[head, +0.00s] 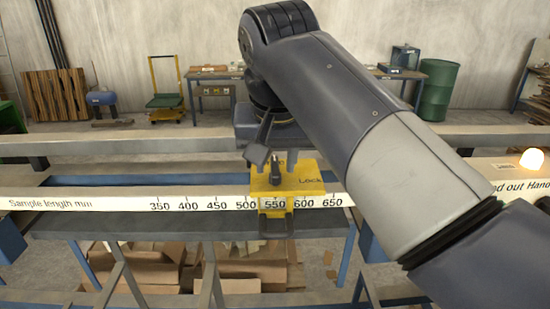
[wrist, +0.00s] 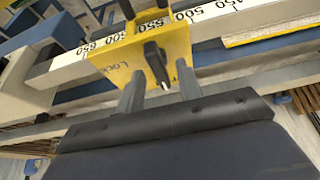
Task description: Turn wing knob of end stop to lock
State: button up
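My gripper (wrist: 160,78) is open, with one finger on each side of the wing knob and gaps visible between. In the head view my gripper (head: 268,155) is just above the end stop, partly covering it.
The ruler rail (head: 110,201) runs left to right in front of a grey beam (head: 100,145). A glowing orange lamp (head: 531,160) stands at the far right. Cardboard (head: 140,268) lies below the bench. Background tables and a green barrel (head: 437,90) stand well behind.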

jog(key=shift+s, duration=0.1)
jog(key=shift+c, duration=0.2)
grip_shut()
jog(key=shift+r, duration=0.1)
jog(key=m+p, duration=0.1)
jog(key=m, duration=0.1)
jog(key=m+h+p, duration=0.1)
jog(key=shift+a+r+m+p, duration=0.15)
jog(key=shift+m+p, duration=0.2)
jog(key=shift+m, duration=0.05)
jog(key=m+h+p, duration=0.1)
jog(key=m, duration=0.1)
jog(key=m+g+h+p, duration=0.1)
jog(key=m, duration=0.2)
jog(key=shift+w+a+p, duration=0.15)
jog(key=shift+w+p, duration=0.05)
jog(key=shift+p, duration=0.2)
jog(key=m+g, duration=0.1)
jog(key=m, duration=0.1)
jog(key=m+g+h+p, duration=0.1)
jog(key=m, duration=0.2)
jog(key=shift+w+p, duration=0.1)
jog(key=shift+p, duration=0.2)
jog(key=shift+w+m+g, duration=0.1)
jog(key=shift+m+g, duration=0.6)
jog(key=shift+m, duration=1.3)
